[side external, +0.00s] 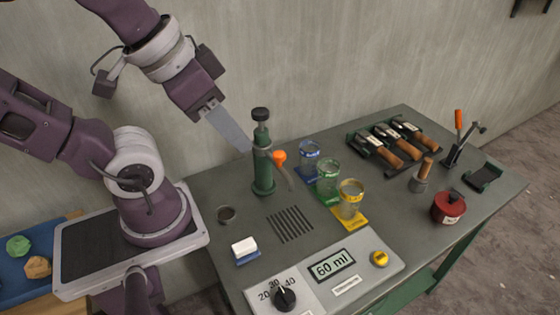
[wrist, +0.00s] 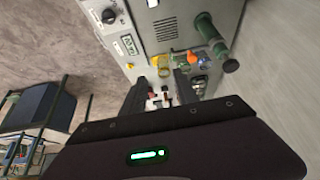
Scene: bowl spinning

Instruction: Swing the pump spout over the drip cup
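The green pump (side external: 263,172) stands upright on the bench with a black top knob. Its thin grey spout (side external: 285,177) carries an orange knob (side external: 279,157) and points right and forward, towards the green-rimmed jar. My gripper (side external: 247,147) is beside the pump's upper body in the side view; contact cannot be told. In the wrist view, my gripper (wrist: 160,80) has its fingers apart, with the orange knob (wrist: 191,57) beyond the right fingertip.
A control panel (side external: 325,275) reading 60 ml is at the front. A white block (side external: 244,247) is front-left. A tool rack (side external: 395,145) and red pot (side external: 448,207) are farther right.

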